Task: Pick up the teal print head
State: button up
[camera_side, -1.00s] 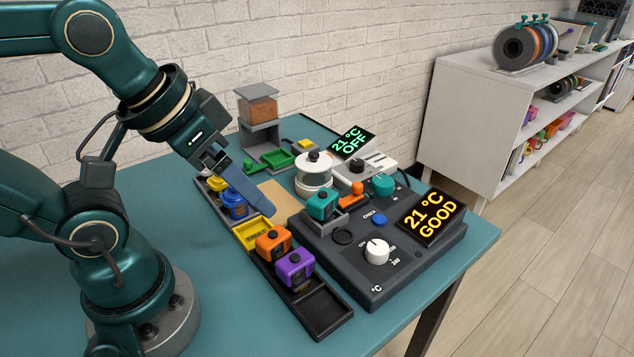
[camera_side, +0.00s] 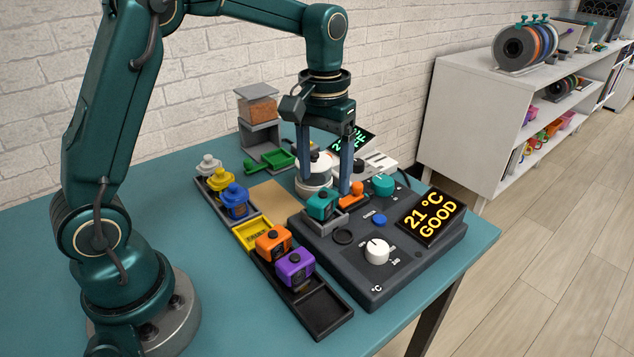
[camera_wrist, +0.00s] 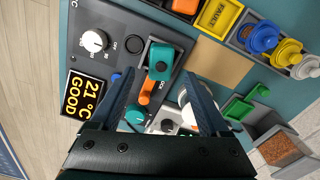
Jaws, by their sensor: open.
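The teal print head (camera_side: 320,205) is a small block that sits in a grey holder on the dark control station. It also shows in the wrist view (camera_wrist: 160,62), at the top centre between my fingertips in the picture. My gripper (camera_side: 325,188) is open and points down over the station, its two blue fingers spread. In the side view the fingertips are close above and behind the teal print head. In the wrist view my gripper (camera_wrist: 158,78) has nothing between its fingers. I cannot tell the exact height gap.
The dark station (camera_side: 335,270) also carries an orange lever (camera_side: 352,196), a teal knob (camera_side: 383,186), a white dial (camera_side: 377,251) and a display reading 21 °C GOOD (camera_side: 430,218). A white pot (camera_side: 313,183) stands close behind. Orange (camera_side: 273,243) and purple (camera_side: 295,268) heads sit in a rack in front-left.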

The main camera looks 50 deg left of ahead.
aim_at(323, 193)
jog(key=shift+f, duration=2.7)
grip_shut()
